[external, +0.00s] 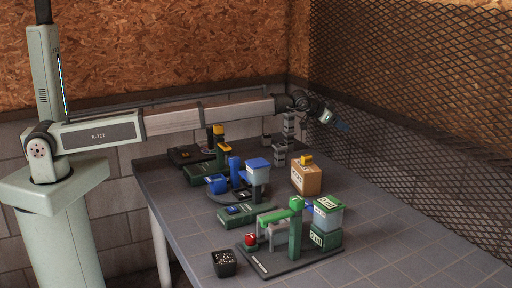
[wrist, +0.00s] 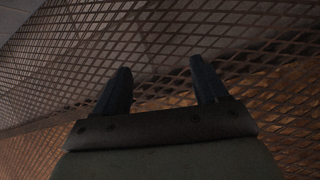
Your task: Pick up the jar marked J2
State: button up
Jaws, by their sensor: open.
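My gripper (external: 341,126) is at the far end of my outstretched arm, raised above the back right of the table, close to the mesh wall. In the wrist view its two dark fingers (wrist: 162,84) stand apart with nothing between them. No marking J2 can be read for certain. A clear jar (external: 327,218) with a green and white label stands on a green block at the front right. Another pale, clear jar (external: 257,172) with a blue top stands on a dark stand near the middle. My gripper is well away from both, and neither shows in the wrist view.
A green post (external: 295,232) with a side arm stands on a dark base beside a red knob (external: 250,239). A cardboard box (external: 306,179), blue cylinders (external: 217,184) and a black pot of pellets (external: 223,263) also stand here. Mesh (wrist: 250,40) fills the wrist view. The table's right side is clear.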

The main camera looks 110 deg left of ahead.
jog(key=s+a+f+g, duration=0.1)
jog(key=s+a+g, duration=0.4)
jog(key=s+a, duration=2.35)
jog(key=m+g+h, duration=0.4)
jog(key=m+h, duration=0.4)
jog(key=m, duration=0.8)
send_over(268, 133)
notch_tip(268, 133, down, 4)
jog(key=f, duration=1.3)
jog(key=shift+d+f, duration=0.2)
jog(key=shift+f, duration=0.05)
jog(key=shift+c, duration=0.4)
jog(key=c, duration=1)
